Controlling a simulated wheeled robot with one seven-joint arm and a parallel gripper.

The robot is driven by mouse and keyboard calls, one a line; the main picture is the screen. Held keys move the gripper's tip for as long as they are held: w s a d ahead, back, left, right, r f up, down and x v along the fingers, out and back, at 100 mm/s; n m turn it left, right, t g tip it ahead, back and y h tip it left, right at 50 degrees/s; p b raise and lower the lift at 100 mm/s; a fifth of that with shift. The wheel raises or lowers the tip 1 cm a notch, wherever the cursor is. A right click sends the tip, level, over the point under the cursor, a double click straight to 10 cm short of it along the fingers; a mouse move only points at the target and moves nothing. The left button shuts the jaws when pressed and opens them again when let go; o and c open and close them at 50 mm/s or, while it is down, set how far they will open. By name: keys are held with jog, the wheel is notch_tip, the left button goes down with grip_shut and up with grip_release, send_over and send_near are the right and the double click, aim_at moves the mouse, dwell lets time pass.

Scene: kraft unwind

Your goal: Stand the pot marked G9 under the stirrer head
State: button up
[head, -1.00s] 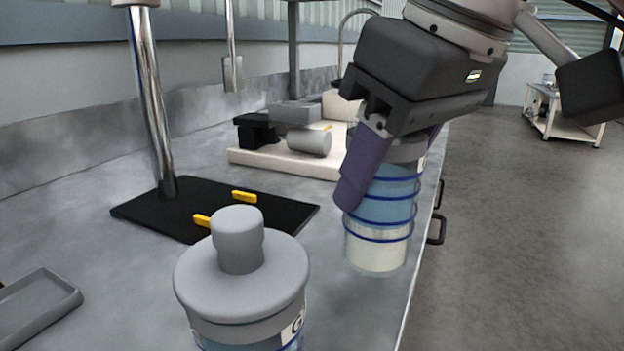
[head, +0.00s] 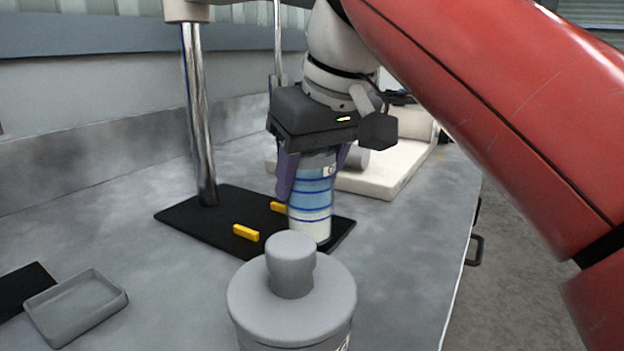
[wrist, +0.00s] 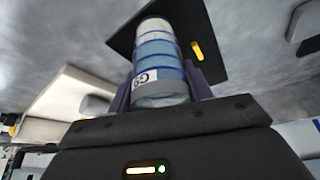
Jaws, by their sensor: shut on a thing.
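My gripper (head: 314,175) is shut on a clear pot with blue bands (head: 311,203), its fingers on either side of the upper part. The pot is nearly upright. Its label reads G9, upside down, in the wrist view (wrist: 147,77). In the head view the pot overlaps the right part of the stirrer's black base plate (head: 185,216); I cannot tell whether it touches. The plate carries a chrome column (head: 197,120) and two yellow blocks (head: 246,233). The stirrer head (head: 187,10) is cut off at the top. The hanging stirrer shaft (head: 277,45) is partly hidden by my arm.
A grey-lidded pot (head: 292,305) stands close in front, its label mostly hidden. A grey tray (head: 75,308) lies at the front left. A cream-based device (head: 385,180) stands behind my gripper. The bench is clear between tray and plate.

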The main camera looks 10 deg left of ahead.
jog(key=shift+f, duration=0.2)
jog(key=o, duration=1.3)
jog(key=shift+r, duration=0.25)
jog(key=p+v, duration=0.1)
jog(key=v, duration=0.5)
jog(key=shift+s+d+r+p, duration=0.1)
jog(key=shift+d+r+p, duration=0.05)
jog(key=shift+r+p, duration=0.25)
jog(key=shift+s+d+r, duration=0.1)
jog(key=shift+s+r, duration=0.05)
jog(key=shift+r, duration=0.05)
